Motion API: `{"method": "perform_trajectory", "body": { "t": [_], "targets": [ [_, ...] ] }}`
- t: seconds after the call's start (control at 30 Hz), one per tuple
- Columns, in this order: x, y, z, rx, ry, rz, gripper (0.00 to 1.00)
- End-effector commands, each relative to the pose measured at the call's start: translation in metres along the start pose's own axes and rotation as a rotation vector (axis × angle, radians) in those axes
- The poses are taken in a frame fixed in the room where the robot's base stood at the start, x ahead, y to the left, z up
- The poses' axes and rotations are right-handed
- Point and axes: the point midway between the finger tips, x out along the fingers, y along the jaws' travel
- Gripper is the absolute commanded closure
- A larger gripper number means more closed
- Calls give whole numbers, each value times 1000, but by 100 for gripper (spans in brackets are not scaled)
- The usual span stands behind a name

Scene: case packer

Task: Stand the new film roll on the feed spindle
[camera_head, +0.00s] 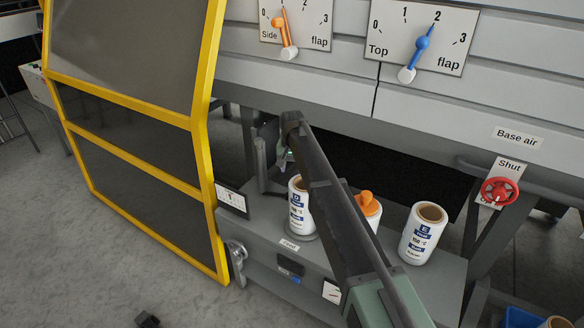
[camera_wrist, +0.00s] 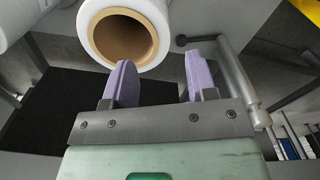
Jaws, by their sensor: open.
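A white film roll labelled D (camera_head: 299,207) stands upright on the grey machine deck, left of my forearm. A third white roll labelled E (camera_head: 423,235), with an open brown core, stands at the right. My gripper (camera_head: 286,160) is small and partly hidden near roll D. In the wrist view its purple fingers (camera_wrist: 160,82) are apart and empty. A roll with a hollow brown core (camera_wrist: 125,40) lies just beyond the left finger. I cannot identify a bare feed spindle.
The deck (camera_head: 440,285) carries the rolls. A yellow-framed guard door (camera_head: 205,150) stands left. A grey upright post (camera_head: 260,165) is near the gripper; a metal rod (camera_wrist: 238,80) lies right of the fingers. A red valve wheel (camera_head: 500,191) and flap dials sit on the machine.

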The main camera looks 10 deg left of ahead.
Motion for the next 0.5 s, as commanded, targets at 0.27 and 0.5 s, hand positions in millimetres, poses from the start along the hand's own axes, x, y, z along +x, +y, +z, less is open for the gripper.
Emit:
{"method": "perform_trajectory", "body": {
  "t": [0.27,0.5],
  "targets": [
    [-33,0,0,0,0,0,48],
    [-31,25,19,1,0,0,48]
  ]
}}
